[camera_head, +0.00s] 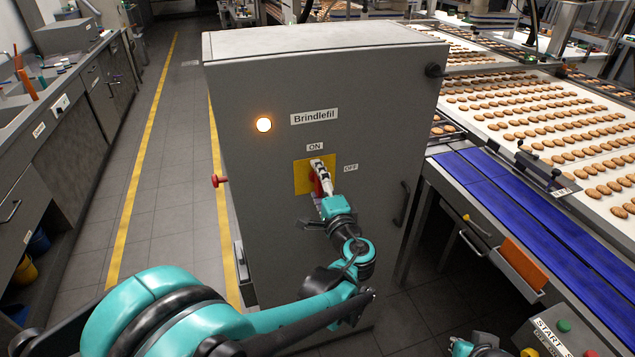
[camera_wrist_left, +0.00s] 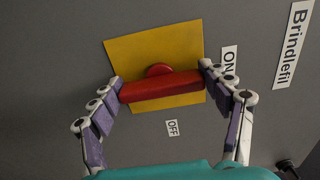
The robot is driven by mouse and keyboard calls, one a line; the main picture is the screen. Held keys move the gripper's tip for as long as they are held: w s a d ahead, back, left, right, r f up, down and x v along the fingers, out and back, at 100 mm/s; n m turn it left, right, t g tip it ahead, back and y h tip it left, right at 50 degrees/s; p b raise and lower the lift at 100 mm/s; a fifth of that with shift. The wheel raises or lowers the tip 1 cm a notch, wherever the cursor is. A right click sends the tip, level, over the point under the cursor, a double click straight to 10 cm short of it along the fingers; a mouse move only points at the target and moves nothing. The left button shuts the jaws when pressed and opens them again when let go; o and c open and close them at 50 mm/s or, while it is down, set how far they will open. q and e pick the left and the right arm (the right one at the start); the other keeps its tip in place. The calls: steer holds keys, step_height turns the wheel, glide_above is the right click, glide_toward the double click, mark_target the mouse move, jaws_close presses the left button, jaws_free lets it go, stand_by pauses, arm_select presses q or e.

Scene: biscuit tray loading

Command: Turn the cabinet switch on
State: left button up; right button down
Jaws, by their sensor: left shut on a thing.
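The grey cabinet (camera_head: 240,200) stands in the middle of the head view, labelled Brindlefil. Its switch is a red handle (camera_wrist_left: 160,87) on a yellow plate (camera_head: 303,183), with ON above it and OFF to its right. In the wrist view the handle lies upright with respect to the labels, one end toward ON. My left gripper (camera_head: 322,174) is shut on the handle, a finger at each end, and hides most of it in the head view. The wrist view also shows this gripper (camera_wrist_left: 161,78). A round lamp (camera_head: 264,124) on the cabinet glows.
A red knob (camera_head: 219,181) sticks out at the cabinet's left edge, and a dark door handle (camera_head: 401,203) is on its right side. A conveyor with biscuits and a blue belt (camera_head: 520,220) stands to the right. Clear floor lies to the left.

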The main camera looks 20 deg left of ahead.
stand_by(0.4)
arm_select(q)
steer(key=o, duration=1.2)
steer(key=shift+c, duration=0.2)
steer(key=v, duration=1.2)
